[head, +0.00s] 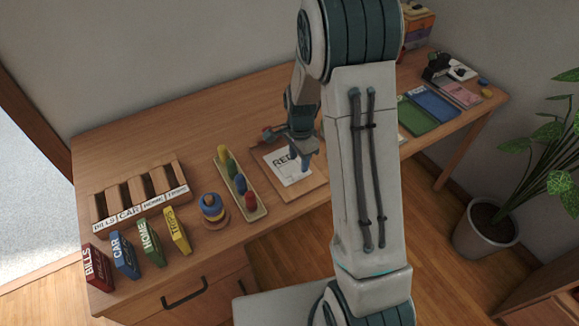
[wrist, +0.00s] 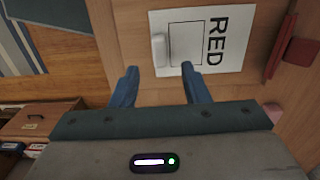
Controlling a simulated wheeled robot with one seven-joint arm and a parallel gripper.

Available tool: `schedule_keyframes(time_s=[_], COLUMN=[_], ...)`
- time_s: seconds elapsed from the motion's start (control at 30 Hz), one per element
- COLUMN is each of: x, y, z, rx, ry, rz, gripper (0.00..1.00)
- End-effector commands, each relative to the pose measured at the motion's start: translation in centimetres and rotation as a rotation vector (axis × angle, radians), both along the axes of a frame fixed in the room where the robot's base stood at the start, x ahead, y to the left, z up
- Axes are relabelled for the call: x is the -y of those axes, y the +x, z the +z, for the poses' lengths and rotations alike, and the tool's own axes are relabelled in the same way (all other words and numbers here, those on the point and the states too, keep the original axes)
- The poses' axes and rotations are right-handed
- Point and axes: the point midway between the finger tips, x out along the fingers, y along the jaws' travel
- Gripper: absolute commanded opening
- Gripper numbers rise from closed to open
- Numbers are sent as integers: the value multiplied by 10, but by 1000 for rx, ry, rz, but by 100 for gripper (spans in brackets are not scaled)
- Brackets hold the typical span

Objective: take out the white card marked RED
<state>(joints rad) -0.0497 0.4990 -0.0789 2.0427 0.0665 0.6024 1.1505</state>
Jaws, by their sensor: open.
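The white card marked RED (head: 287,169) lies flat on a wooden board (head: 316,184) on the desk. It also shows in the wrist view (wrist: 225,65), with a black outlined square and a small white raised tab (wrist: 158,49) at its edge. My gripper (head: 300,162) is over the card's right part in the head view and partly hides it. In the wrist view my gripper (wrist: 160,68) is open, its blue fingers apart on either side of the tab's line, with nothing between them. I cannot tell the exact height of the fingertips above the card.
A tray of coloured pegs (head: 240,185), a ring stacker (head: 213,210) and a labelled wooden rack (head: 140,195) stand to the left. Coloured labelled blocks (head: 125,255) line the front edge. Green (head: 415,117) and blue (head: 433,103) panels lie right, behind my arm. A red block (wrist: 300,51) is near the card.

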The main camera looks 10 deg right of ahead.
Motion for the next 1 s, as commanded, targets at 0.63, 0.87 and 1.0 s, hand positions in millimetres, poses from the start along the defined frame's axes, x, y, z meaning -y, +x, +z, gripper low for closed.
schedule_keyframes(time_s=[0.63, 0.87, 1.0], x=[0, 0, 0], y=[0, 0, 0], z=[-52, -52, -52], rx=[0, 0, 1], ry=[0, 0, 0], rz=[0, 0, 0], gripper=[42, 11, 0])
